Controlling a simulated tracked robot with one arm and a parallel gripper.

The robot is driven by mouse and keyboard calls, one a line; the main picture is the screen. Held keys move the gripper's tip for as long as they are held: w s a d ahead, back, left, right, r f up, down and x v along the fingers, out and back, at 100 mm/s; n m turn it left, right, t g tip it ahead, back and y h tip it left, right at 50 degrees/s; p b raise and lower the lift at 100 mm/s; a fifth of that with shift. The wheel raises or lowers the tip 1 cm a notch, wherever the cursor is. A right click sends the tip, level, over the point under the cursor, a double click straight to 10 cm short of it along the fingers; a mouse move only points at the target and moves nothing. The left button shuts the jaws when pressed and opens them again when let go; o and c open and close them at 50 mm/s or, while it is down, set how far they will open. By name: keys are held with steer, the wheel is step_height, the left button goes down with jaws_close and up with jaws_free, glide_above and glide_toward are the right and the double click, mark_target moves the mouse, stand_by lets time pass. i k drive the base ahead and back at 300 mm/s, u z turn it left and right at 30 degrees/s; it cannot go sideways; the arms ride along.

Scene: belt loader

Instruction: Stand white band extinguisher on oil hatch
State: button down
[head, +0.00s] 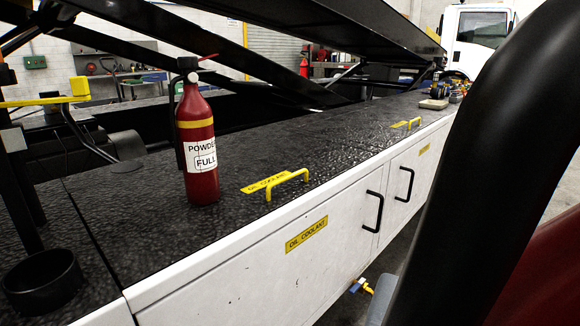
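A red extinguisher (197,140) with a yellow band and a white label reading "POWDER" and "FULL" stands upright on the black textured cabinet top. It stands left of a yellow handle (287,180) with a yellow label (262,184) on the top, apparently the oil hatch (215,225). A front label (306,234) reads "OIL COOLANT". A large black curved tube (480,150) and a dark red surface (545,275) fill the right side very close to the camera. They look like an extinguisher's hose and body, but no band shows. My gripper's fingers are not visible.
A second yellow handle (407,123) is farther along the top. A black cup-shaped holder (43,281) is at lower left. Dark loader beams (250,60) slope above the cabinet. Small items (434,104) lie at the far end. The top between the two handles is clear.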

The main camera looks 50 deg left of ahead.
mark_target(302, 151)
steer(key=z, duration=0.15)
steer(key=i, duration=0.75)
steer(key=z, duration=0.4)
steer(key=i, duration=1.6)
steer(key=u, duration=0.6)
steer(key=i, duration=0.7)
steer(key=u, duration=0.95)
steer(key=i, duration=0.75)
steer(key=u, duration=0.45)
steer(key=k, duration=0.9)
steer(key=u, duration=0.15)
